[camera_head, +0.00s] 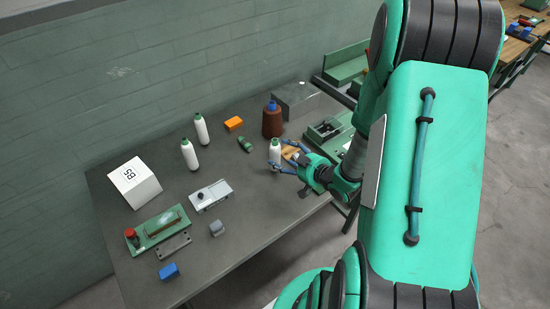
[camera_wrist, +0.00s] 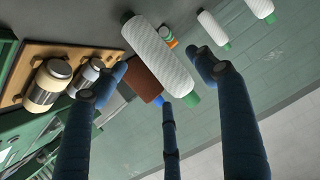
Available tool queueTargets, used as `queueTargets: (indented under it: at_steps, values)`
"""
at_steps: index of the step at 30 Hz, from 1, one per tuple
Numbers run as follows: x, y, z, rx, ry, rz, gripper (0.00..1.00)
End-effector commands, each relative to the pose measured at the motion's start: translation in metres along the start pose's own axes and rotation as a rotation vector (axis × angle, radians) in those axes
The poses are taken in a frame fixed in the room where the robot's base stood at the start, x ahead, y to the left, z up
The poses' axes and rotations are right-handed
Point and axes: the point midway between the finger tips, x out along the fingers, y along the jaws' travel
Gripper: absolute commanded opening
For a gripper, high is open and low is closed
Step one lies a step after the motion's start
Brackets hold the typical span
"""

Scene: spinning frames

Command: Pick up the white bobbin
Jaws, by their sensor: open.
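A white bobbin (camera_head: 275,152) with green ends stands upright near the table's right edge. My gripper (camera_head: 285,157) is open right beside it, reaching in from the right. In the wrist view the same white bobbin (camera_wrist: 160,52) lies between my spread blue fingers, two at the sides and one in the middle. I see no finger closed on it. Two more white bobbins stand further left, one at the back (camera_head: 201,130) and one nearer (camera_head: 189,154); both also show at the wrist view's top right.
A brown cone (camera_head: 272,121) stands just behind the near bobbin. A wooden board (camera_wrist: 18,82) with metal cylinders is close to my gripper. An orange block (camera_head: 233,124), a green piece (camera_head: 245,144), a white box (camera_head: 135,183) and a grey device (camera_head: 211,195) lie further left.

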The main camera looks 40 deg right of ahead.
Motion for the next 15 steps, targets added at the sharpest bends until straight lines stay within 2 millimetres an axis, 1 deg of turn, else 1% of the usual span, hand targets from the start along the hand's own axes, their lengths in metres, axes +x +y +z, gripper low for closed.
queueTargets:
  at_steps: [10, 15]
  values:
    - [0.0008, 0.0, 0.0001, 0.0, 0.0, 0.0, 0.71]
    - [0.0092, -0.0002, 0.0021, 0.0, -0.001, -0.001, 0.71]
